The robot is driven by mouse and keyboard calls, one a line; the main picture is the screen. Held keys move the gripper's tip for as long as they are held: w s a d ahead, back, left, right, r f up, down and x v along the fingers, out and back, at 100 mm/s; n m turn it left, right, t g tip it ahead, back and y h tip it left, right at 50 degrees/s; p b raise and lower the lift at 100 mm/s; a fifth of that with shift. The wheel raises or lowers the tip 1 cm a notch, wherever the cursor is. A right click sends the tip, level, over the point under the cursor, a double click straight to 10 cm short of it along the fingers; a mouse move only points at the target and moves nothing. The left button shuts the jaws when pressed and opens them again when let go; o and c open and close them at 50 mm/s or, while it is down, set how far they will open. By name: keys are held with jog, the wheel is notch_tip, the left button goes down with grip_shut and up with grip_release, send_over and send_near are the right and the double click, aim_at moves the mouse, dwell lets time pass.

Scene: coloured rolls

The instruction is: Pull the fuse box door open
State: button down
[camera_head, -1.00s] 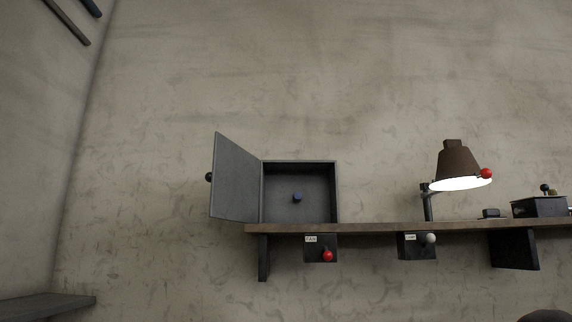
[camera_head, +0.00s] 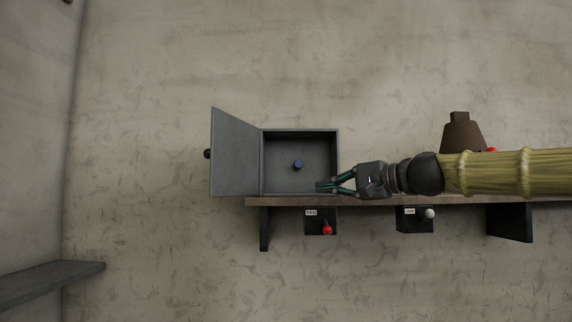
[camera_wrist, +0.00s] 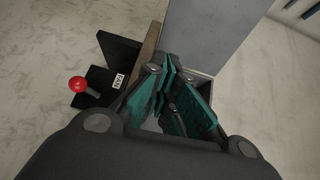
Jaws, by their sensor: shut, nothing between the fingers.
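The grey fuse box (camera_head: 300,131) stands on the shelf against the wall, its front open. Its door (camera_head: 235,155) is swung wide out to the left, with a dark round knob (camera_head: 207,154) on its outer face. A blue knob (camera_head: 298,165) shows inside the box. My gripper (camera_head: 322,186) reaches in from the right and overlaps the lower right of the box opening in the head view. Its fingers are shut and empty. In the wrist view my gripper (camera_wrist: 170,90) is in front of the door (camera_wrist: 205,40); contact cannot be told.
The wooden shelf (camera_head: 285,201) runs under the box. Below it hang a FAN switch with a red knob (camera_head: 327,230) and another switch with a white knob (camera_head: 429,214). A brown lamp (camera_head: 462,135) is partly behind my arm. The wall left of the door is clear.

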jog(key=s+d+r+y, duration=0.1)
jog(key=s+d+r, duration=0.15)
jog(key=r, duration=0.55)
jog(key=w+a+p, duration=0.4)
jog(key=a+p, duration=0.1)
jog(key=a, duration=0.7)
jog(key=shift+w+a+r, duration=0.15)
jog(key=shift+a+r, duration=0.05)
jog(key=shift+a, duration=0.2)
jog(key=s+d+b, duration=0.3)
jog(key=s+d, duration=0.5)
jog(key=s, duration=0.2)
jog(key=shift+s, duration=0.35)
